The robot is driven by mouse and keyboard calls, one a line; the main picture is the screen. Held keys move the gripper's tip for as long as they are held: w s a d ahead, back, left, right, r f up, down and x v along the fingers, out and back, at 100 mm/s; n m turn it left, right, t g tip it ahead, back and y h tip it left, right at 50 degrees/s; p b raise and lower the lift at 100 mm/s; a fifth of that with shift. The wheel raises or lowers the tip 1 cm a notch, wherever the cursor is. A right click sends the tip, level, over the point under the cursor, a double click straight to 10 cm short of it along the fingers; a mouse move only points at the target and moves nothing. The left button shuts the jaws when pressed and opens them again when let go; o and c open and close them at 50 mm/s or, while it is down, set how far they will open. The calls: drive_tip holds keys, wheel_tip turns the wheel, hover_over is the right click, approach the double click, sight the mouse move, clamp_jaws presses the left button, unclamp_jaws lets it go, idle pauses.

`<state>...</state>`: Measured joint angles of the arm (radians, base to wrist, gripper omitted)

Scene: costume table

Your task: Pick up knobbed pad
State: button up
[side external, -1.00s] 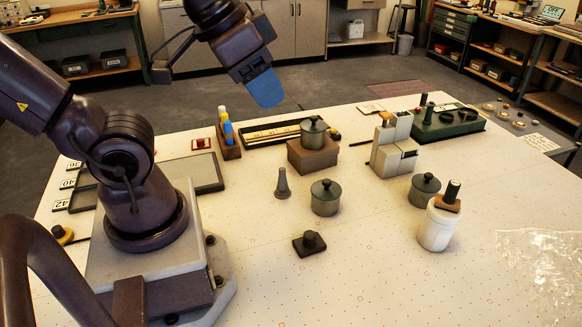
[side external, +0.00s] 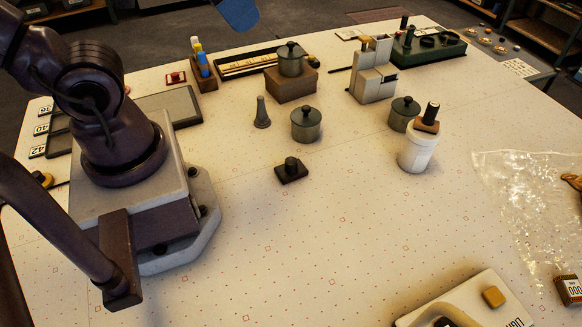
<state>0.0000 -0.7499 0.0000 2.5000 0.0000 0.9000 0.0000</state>
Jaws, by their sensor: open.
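A dark square pad with a round knob on top (side external: 291,170) lies flat on the white table, near the middle of the side view. Nothing touches it.
A white jar (side external: 416,153) bearing a brown block with a dark handle stands to the right. A clear plastic sheet (side external: 525,205) lies farther right. The table in front is mostly clear.

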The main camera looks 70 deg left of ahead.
drive_tip(key=shift+o, duration=1.1)
drive_tip(key=w+d+f+m+g+y, duration=0.2)
drive_tip(key=d+f+m+g, duration=0.45)
drive_tip(key=f, duration=0.45)
drive_tip(key=m+t+y, duration=0.2)
drive_tip(key=m+y, duration=0.8)
drive_tip(key=m, duration=0.3)
approach(292, 163)
drive_tip(key=s, duration=0.4)
drive_tip(key=s+d, duration=0.1)
drive_tip(key=s, duration=0.1)
drive_tip(key=shift+s+d, duration=0.1)
drive_tip(key=shift+s, duration=0.2)
drive_tip(key=shift+w+d+f+m+t+y, duration=0.15)
drive_tip(key=shift+w+d+f+m+t, duration=0.1)
drive_tip(key=shift+w+m+t, duration=0.3)
drive_tip(key=shift+w+d+f+m+t+y, duration=0.15)
drive_tip(key=shift+w+f+m+t, duration=0.15)
drive_tip(key=shift+w+t, duration=0.4)
drive_tip(key=shift+t, duration=0.3)
drive_tip(key=x, duration=0.4)
drive_tip(key=r+x, duration=0.1)
drive_tip(key=x, duration=0.2)
drive_tip(key=shift+w, duration=0.35)
drive_tip(key=shift+w+x, duration=0.15)
drive_tip(key=shift+x, duration=1.35)
drive_tip(key=shift+w+x, duration=0.15)
drive_tip(key=shift+x, duration=1.4)
drive_tip(key=shift+d, duration=0.15)
clamp_jaws()
